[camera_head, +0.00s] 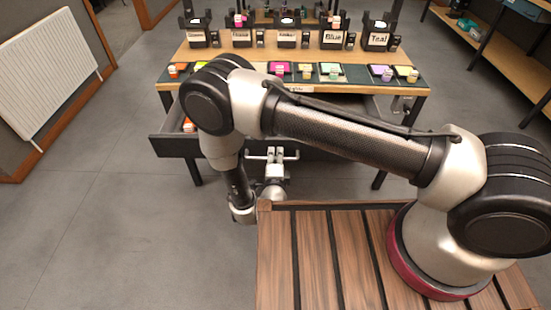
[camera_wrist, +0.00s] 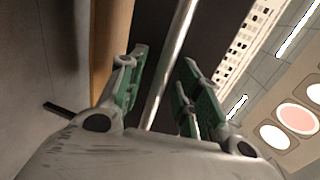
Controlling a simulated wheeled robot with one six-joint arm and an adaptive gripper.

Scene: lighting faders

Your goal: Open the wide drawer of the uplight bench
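The uplight bench (camera_head: 310,58) has a wooden top and stands at the back in the head view. Its wide dark drawer (camera_head: 168,147) juts out toward me at the left, partly open, with orange items inside; my arm hides much of it. My gripper (camera_head: 271,160) is low at the drawer's front, beyond my wooden deck. In the wrist view, the drawer's silver handle bar (camera_wrist: 166,75) runs between the green-padded fingers of my gripper (camera_wrist: 163,80). The fingers are apart, with visible gaps beside the bar. Firm contact does not show.
Labelled black holders, one reading Teal (camera_head: 376,36), line the bench's back. Coloured tiles and small blocks (camera_head: 279,68) lie along its front. A radiator (camera_head: 48,68) stands at the left. The floor (camera_head: 90,215) on the left is clear.

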